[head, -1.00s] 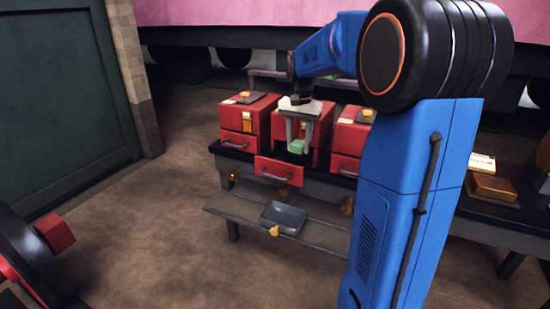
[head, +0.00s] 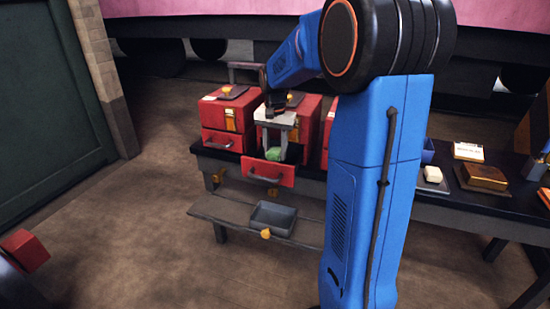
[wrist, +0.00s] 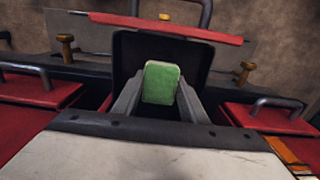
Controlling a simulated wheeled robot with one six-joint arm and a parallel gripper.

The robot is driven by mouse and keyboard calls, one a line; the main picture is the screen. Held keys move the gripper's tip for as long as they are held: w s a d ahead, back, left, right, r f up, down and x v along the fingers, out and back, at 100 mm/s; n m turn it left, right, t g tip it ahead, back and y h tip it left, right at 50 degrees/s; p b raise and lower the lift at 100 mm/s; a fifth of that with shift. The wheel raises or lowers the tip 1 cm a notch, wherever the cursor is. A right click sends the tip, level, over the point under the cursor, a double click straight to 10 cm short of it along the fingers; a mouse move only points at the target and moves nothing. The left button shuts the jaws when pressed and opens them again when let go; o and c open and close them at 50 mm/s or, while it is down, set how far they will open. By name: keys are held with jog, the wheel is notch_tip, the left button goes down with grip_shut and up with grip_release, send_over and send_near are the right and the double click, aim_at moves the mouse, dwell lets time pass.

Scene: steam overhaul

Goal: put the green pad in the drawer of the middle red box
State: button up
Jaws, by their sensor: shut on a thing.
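The green pad (head: 274,154) is held between the two fingers of my gripper (head: 273,148). The middle red box (head: 306,118) stands on the dark bench, and its drawer (head: 267,173) is pulled open towards me. The pad hangs over the open drawer, just behind and above its red front. In the wrist view the pad (wrist: 161,82) shows between the fingertips against the drawer's black inside (wrist: 205,55). Its lower end is hidden in the head view, and I cannot tell whether it touches the drawer's floor.
The left red box (head: 228,118) stands close by with its drawer shut. The right red box (head: 328,135) is mostly hidden behind my arm. A grey tray (head: 273,219) sits on the lower shelf (head: 222,212).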

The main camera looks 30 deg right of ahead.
aim_at(275, 150)
jog(key=shift+f, duration=1.3)
jog(key=shift+f, duration=0.15)
jog(key=o, duration=1.1)
notch_tip(275, 150, up, 12)
jog(key=shift+r, duration=0.1)
jog(key=s+a+n+t, duration=0.1)
jog(key=s+a+n, duration=0.2)
jog(key=s+a, duration=0.35)
jog(key=s+a+n+t, duration=0.15)
jog(key=s+a, duration=0.25)
jog(key=s, duration=0.5)
jog(key=shift+s+a+f+n+t, duration=0.4)
jog(key=shift+s+a+f+n, duration=0.75)
jog(key=shift+s, duration=1.3)
jog(key=shift+s+a+f+n+t, duration=0.35)
jog(key=shift+s+a+f+n, duration=0.35)
jog(key=shift+s+f, duration=1.3)
jog(key=shift+s+a+f+n+t, duration=0.4)
jog(key=shift+s+a+f+n, duration=0.55)
jog(key=shift+s, duration=2)
